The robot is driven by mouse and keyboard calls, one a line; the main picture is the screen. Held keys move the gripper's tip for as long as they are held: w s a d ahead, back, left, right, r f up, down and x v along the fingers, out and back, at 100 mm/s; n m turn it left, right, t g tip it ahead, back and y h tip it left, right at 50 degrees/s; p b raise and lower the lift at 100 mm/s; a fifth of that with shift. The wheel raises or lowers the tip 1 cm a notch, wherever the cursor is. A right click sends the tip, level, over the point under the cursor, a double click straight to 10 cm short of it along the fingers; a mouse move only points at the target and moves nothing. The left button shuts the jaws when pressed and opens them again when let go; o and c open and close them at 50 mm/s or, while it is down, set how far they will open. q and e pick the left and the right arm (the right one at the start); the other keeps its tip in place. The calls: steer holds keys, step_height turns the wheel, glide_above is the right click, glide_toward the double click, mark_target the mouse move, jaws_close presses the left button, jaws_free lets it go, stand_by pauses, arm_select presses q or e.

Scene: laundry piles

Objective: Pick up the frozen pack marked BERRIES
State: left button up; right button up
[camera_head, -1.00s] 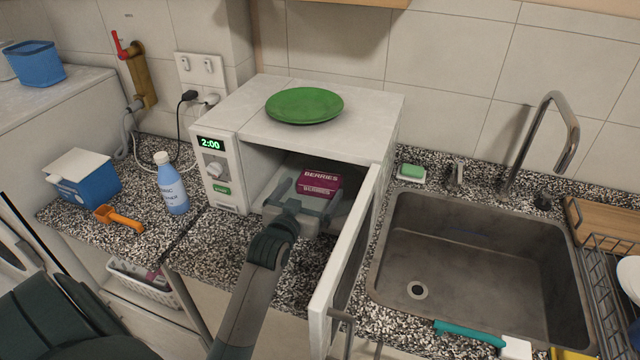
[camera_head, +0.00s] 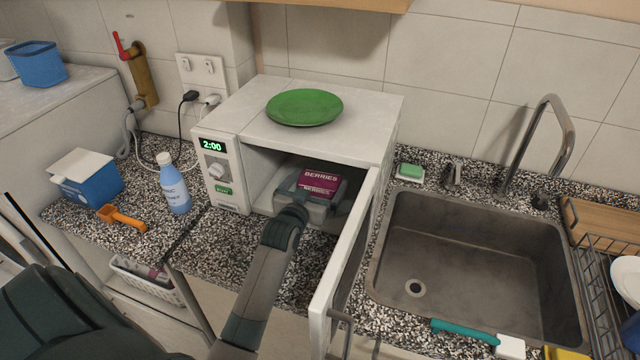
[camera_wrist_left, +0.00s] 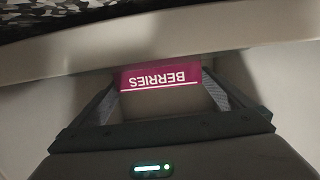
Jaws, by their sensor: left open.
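The frozen pack marked BERRIES (camera_head: 320,181) is a magenta box inside the white microwave (camera_head: 255,131), whose door (camera_head: 345,262) stands open. My left gripper (camera_head: 319,193) reaches in through the opening and is open, with its fingers at the sides of the pack. In the left wrist view the pack (camera_wrist_left: 160,77) shows upside-down lettering and lies between the fingertips (camera_wrist_left: 161,88). Small gaps seem to show beside it, and I cannot tell whether either finger touches. The pack's lower part is hidden by my gripper. My right gripper is not in view.
A green plate (camera_head: 304,107) lies on the microwave. A blue bottle (camera_head: 173,187), blue box (camera_head: 90,182) and orange scoop (camera_head: 122,217) stand to the left. A sink (camera_head: 470,270) lies to the right, beyond the open door.

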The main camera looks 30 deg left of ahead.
mark_target(317, 184)
arm_select(q)
steer(key=c, duration=1)
steer(key=shift+r, duration=0.1)
steer(key=shift+s+r+b, duration=0.15)
steer(key=shift+r+b, duration=0.05)
steer(key=shift+b, duration=0.3)
step_height(317, 184, up, 6)
steer(key=shift+f+b, duration=0.1)
steer(key=shift+b, duration=0.7)
steer(key=shift+s+d+r, duration=0.1)
steer(key=shift+s+r, duration=0.15)
steer(key=f+v, duration=0.3)
steer(key=v, duration=1.6)
steer(key=shift+s+d, duration=0.15)
